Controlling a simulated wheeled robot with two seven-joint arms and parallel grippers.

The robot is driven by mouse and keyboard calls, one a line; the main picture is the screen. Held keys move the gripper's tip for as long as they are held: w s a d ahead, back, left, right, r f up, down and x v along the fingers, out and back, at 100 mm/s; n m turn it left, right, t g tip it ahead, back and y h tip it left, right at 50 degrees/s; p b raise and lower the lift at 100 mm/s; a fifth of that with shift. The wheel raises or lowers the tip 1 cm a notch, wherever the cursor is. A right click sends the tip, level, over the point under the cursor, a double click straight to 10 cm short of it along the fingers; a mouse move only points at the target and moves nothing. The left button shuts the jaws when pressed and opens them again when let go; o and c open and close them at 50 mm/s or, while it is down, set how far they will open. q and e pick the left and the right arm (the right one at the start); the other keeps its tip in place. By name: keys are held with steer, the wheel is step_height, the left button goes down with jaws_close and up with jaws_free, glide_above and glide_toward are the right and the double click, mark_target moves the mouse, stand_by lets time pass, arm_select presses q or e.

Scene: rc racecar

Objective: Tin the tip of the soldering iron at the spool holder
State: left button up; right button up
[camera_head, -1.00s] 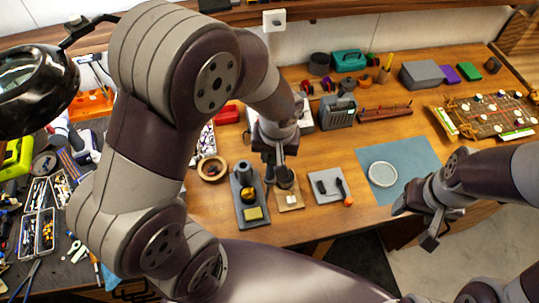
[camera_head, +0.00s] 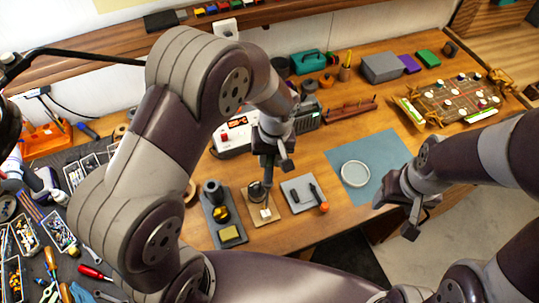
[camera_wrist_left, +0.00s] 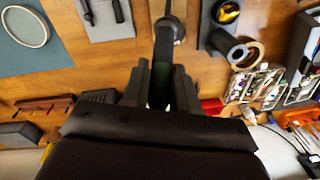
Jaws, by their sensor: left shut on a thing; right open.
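My left gripper (camera_head: 268,165) is shut on the dark soldering iron (camera_wrist_left: 164,48), which points down from the fingers. The spool holder has a tan base (camera_head: 256,220) and a dark, round spool (camera_head: 257,191) at its back. The iron is directly above or beside the spool; its tip is too small and covered to tell if it touches solder. In the left wrist view the iron overlaps the spool (camera_wrist_left: 176,28). The iron stand (camera_head: 211,232), with a dark holder, brass-coloured wool and yellow sponge, is left of the spool holder. My right gripper (camera_head: 394,217) is open and empty at the table's front right edge.
A grey tray (camera_head: 292,206) with small tools lies right of the spool holder. A blue mat (camera_head: 392,150) with a round white dish (camera_head: 355,174) is farther right. The soldering station (camera_head: 232,143) stands behind my left gripper. Bare wood lies in front of the spool holder.

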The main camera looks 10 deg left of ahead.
arm_select(q)
steer(key=shift+s+r, duration=0.1)
steer(key=shift+s, duration=0.2)
arm_select(e)
steer(key=shift+s+a+r, duration=0.1)
steer(key=shift+s, duration=0.25)
arm_select(q)
steer(key=shift+w, duration=0.15)
arm_select(e)
steer(key=shift+w, duration=0.2)
arm_select(q)
steer(key=shift+f, duration=0.45)
arm_select(e)
steer(key=shift+s+f, duration=0.1)
steer(key=shift+f, duration=0.2)
arm_select(q)
steer(key=shift+f, duration=0.1)
steer(key=shift+a, duration=0.1)
arm_select(e)
steer(key=shift+r, duration=0.1)
arm_select(q)
steer(key=shift+f+b, duration=0.55)
steer(key=shift+b, duration=0.05)
arm_select(e)
steer(key=shift+f, duration=0.5)
steer(key=shift+r, duration=0.3)
stand_by(3.4)
arm_select(q)
steer(key=shift+p, duration=0.3)
